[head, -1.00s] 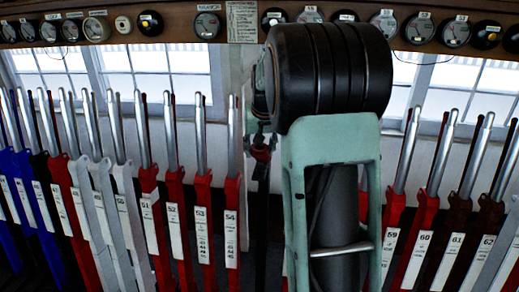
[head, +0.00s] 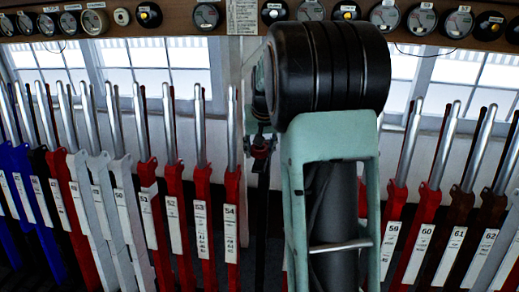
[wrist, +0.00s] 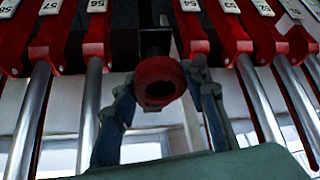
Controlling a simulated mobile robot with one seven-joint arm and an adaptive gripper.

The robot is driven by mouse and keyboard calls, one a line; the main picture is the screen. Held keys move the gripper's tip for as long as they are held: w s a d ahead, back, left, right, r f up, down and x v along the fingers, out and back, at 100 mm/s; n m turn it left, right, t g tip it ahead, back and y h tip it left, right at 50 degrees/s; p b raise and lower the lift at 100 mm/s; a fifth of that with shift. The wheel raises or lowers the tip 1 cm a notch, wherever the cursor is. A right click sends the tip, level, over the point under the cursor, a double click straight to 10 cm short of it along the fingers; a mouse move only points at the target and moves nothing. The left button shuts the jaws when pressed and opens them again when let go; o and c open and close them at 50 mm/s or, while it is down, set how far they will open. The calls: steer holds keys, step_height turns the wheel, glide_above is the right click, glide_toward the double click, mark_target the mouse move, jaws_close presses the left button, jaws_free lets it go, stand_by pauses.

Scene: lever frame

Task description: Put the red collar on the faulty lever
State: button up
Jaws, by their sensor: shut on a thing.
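A red ring-shaped collar (wrist: 158,82) sits between the two fingers of my gripper (wrist: 161,84) in the wrist view. The gripper is shut on it, and its dark hole faces the camera. The collar lies directly in front of a black lever (wrist: 153,40). I cannot tell whether that lever's top is inside the ring. In the head view the black lever (head: 263,205) stands just right of red lever 54 (head: 231,205), with red at its top (head: 262,149). My arm hides most of the gripper there. No mark shows which lever is faulty.
Red levers with silver handles stand close on both sides, such as lever 53 (head: 203,205) and lever 60 (head: 421,235). Blue, white and brown levers stand farther out. A wooden shelf (head: 230,45) with gauges runs above, in front of windows.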

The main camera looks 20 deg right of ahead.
mark_target(259, 165)
steer(key=shift+f+b, duration=1)
steer(key=shift+f, duration=0.45)
steer(key=shift+f, duration=0.15)
steer(key=o, duration=1.1)
steer(key=shift+o, duration=1.1)
steer(key=p+v, duration=0.3)
steer(key=v, duration=0.6)
steer(key=shift+p, duration=0.4)
